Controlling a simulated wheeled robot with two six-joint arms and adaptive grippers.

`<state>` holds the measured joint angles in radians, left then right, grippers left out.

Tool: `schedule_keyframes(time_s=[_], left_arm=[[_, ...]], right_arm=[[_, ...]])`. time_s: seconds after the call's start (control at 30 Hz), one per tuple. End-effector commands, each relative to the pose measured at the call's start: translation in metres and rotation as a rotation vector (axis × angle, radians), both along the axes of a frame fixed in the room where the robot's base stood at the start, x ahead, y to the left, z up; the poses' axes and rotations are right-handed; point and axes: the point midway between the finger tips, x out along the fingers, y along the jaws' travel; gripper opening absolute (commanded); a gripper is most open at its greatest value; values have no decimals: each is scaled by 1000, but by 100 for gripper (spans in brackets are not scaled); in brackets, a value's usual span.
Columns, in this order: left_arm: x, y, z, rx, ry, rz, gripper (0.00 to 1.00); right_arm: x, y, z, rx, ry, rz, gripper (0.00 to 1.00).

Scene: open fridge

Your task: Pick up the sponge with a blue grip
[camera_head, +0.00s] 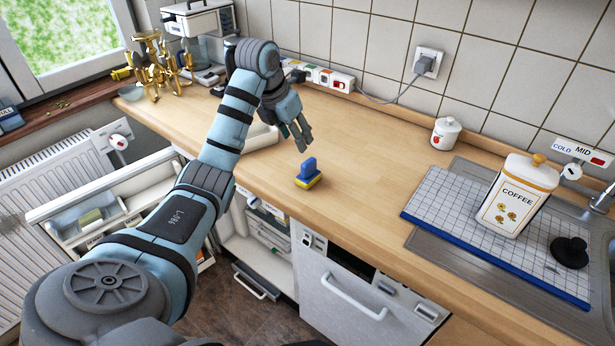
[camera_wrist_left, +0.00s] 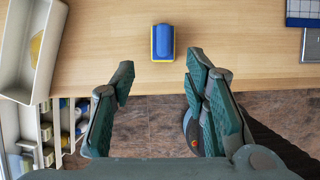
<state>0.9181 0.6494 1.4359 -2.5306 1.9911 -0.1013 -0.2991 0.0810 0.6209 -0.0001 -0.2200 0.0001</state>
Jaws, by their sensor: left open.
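The sponge with a blue grip (camera_head: 308,173) lies on the wooden countertop near its front edge, its yellow base down. In the left wrist view the sponge (camera_wrist_left: 162,42) sits ahead of the fingertips, roughly centred between them. My left gripper (camera_head: 302,136) is above the counter, just behind the sponge in the head view. In the left wrist view my left gripper (camera_wrist_left: 158,82) is open, with nothing between its fingers. It is apart from the sponge. My right gripper is not in view.
The wooden countertop (camera_head: 360,150) is clear around the sponge. A coffee canister (camera_head: 513,200) stands on a checked mat (camera_head: 450,200) at the right, beside a black stopper (camera_head: 569,252). A small white jar (camera_head: 445,133) stands behind. Open drawers (camera_head: 75,195) are below left.

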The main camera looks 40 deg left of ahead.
Motion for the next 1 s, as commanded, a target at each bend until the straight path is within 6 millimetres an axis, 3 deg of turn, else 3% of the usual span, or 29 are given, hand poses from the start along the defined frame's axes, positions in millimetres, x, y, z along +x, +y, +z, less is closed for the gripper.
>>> schedule_keyframes(time_s=[0.03,0.2,0.37,0.53,0.63,0.83,1.0], left_arm=[[5,-2,-20,-4,4,-2,42],[22,-3,-58,-4,2,-4,42],[30,-3,-77,-3,0,-5,42],[43,-4,-108,-4,0,-5,42],[47,-4,-119,-4,-2,-5,42],[48,-4,-120,-2,-4,-5,42],[48,-3,-119,-2,-4,-5,14]], right_arm=[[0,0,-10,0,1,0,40],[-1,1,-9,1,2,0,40],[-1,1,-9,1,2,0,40],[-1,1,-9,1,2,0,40],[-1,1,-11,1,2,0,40],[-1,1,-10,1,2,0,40],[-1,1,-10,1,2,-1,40]])
